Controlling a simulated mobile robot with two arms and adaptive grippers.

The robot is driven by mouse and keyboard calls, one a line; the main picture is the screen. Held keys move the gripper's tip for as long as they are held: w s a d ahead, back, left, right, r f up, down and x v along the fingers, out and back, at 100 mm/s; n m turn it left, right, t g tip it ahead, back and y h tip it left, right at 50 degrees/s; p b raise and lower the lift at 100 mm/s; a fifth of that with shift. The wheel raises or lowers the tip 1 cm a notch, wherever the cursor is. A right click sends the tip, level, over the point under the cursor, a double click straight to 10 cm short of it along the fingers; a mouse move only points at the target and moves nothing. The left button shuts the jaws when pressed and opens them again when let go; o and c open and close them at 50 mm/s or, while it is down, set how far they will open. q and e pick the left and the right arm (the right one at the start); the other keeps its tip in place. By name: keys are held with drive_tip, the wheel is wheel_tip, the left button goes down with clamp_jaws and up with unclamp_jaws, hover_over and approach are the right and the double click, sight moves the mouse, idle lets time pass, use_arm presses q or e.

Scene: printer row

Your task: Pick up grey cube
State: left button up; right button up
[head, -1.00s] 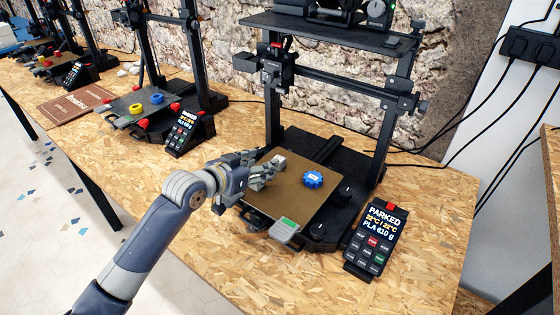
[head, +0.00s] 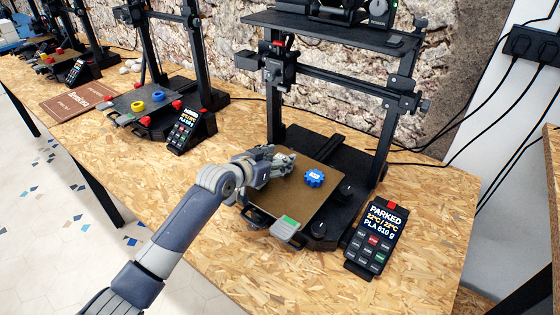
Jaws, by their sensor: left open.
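My left gripper (head: 280,161) is low over the far left part of the brown print bed (head: 292,201) of the nearest printer. It is open. The grey cube is hard to make out at the fingers, which are a similar grey and cover that spot. I cannot tell whether the fingers touch it. A blue knobbed part (head: 314,178) lies on the bed to the right of the gripper. My right gripper is not in view.
The printer's black frame (head: 382,125) rises behind and right of the bed. A scraper with a green patch (head: 286,228) lies at the bed's front corner. A control panel (head: 375,238) stands at right. The table front is clear.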

use_arm(q)
drive_tip(key=c, duration=0.9)
drive_tip(key=shift+o, duration=0.2)
drive_tip(key=shift+r, duration=0.1)
